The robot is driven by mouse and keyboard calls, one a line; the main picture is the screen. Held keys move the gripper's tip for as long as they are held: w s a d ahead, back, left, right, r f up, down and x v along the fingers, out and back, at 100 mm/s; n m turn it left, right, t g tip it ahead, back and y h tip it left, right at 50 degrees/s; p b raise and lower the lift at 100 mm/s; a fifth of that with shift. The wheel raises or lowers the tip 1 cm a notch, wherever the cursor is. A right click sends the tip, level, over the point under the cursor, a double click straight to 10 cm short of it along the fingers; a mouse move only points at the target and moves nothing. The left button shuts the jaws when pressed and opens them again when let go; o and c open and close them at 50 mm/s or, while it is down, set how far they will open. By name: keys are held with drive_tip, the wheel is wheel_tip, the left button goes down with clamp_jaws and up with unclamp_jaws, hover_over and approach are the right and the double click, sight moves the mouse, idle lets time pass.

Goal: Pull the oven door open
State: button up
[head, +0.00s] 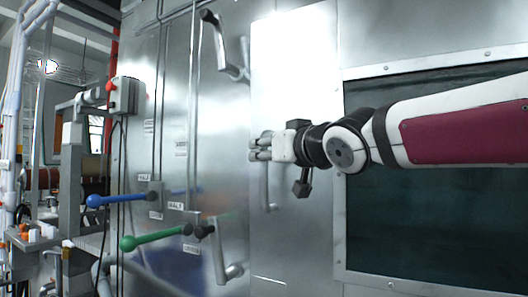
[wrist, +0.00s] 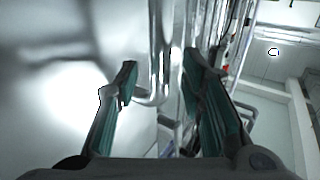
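The oven door (head: 290,235) is a metal panel with a large dark window (head: 430,215), and it looks closed in the head view. Its vertical metal handle (head: 265,188) is near the door's left edge, partly hidden behind my gripper (head: 257,149). In the wrist view, my gripper (wrist: 160,66) is open, with a dark green finger on each side. A shiny bar, which looks like the handle (wrist: 157,55), runs between the fingertips in the picture, with gaps on both sides. I cannot tell whether it lies fully between the fingers in depth.
Left of the door, a metal wall carries a blue lever (head: 120,200) and a green lever (head: 158,237), with vertical pipes above. Another bent metal handle (head: 222,50) is above my gripper. A grey box with a red knob (head: 125,97) is farther left.

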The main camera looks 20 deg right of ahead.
drive_tip(key=shift+w, duration=1.15)
clamp_jaws()
drive_tip(key=shift+s+a, duration=0.1)
drive_tip(key=shift+a, duration=0.05)
